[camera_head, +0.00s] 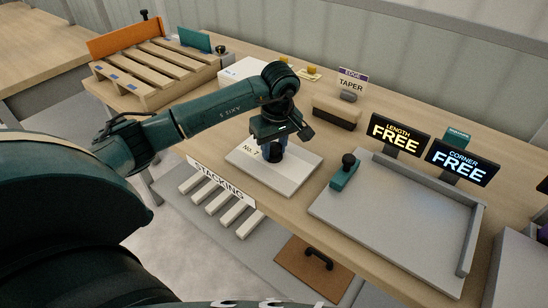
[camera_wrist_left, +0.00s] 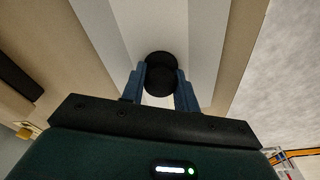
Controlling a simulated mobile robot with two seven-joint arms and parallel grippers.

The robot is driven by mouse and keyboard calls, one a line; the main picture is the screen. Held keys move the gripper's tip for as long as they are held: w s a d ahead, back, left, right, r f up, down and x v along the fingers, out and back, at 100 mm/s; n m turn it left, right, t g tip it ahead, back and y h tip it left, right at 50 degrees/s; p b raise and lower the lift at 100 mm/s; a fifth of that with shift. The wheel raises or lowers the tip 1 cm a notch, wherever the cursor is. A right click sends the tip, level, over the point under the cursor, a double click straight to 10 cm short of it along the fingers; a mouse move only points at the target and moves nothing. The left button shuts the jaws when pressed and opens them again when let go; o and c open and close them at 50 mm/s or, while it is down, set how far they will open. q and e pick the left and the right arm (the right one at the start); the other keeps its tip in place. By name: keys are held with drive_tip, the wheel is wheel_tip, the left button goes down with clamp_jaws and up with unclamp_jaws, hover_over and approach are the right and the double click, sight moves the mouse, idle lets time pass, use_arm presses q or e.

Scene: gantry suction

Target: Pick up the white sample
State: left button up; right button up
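The white sample (camera_head: 300,167) is a flat pale board with a "No." label at its far left edge. It lies at the front of the wooden table behind the "STACKING" sign. A black knob (camera_wrist_left: 160,72) stands on the board (camera_wrist_left: 188,20) in the left wrist view. My left gripper (camera_head: 272,151) is low over the board, pointing down. In the left wrist view its two blue fingers (camera_wrist_left: 161,84) lie against both sides of the knob, with no clear gap. My right gripper is not in view.
A grey tray (camera_head: 400,215) with raised edges and a green block (camera_head: 345,173) with a knob is at right, by two "FREE" signs (camera_head: 394,138). A brown block (camera_head: 337,111) stands behind. A slatted rack (camera_head: 218,206) is below the front edge; a pallet (camera_head: 150,75) is far left.

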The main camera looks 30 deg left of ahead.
use_arm(q)
clamp_jaws()
drive_tip(key=shift+r, duration=0.15)
